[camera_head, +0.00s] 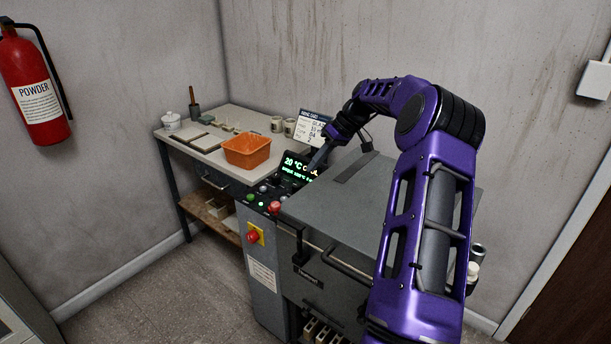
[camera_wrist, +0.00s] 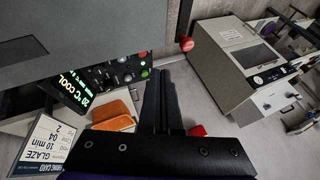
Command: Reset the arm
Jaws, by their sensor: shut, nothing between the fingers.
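My purple arm reaches up from the lower right in the head view and bends left over the grey kiln (camera_head: 335,205). My gripper (camera_head: 318,160) points down and left, close to the kiln's control panel with its green display (camera_head: 296,166). I cannot tell whether it touches the panel. In the wrist view my gripper (camera_wrist: 162,75) shows as two dark fingers lying together with nothing held. The display (camera_wrist: 72,88) and buttons are left of the fingers there, reading 20 °C COOL.
A bench (camera_head: 205,155) behind the panel bears an orange bin (camera_head: 247,151), a lidded white jar (camera_head: 171,121) and small pots. A firing card (camera_head: 314,127) stands behind the display. A red fire extinguisher (camera_head: 32,88) hangs on the left wall. Open floor lies front left.

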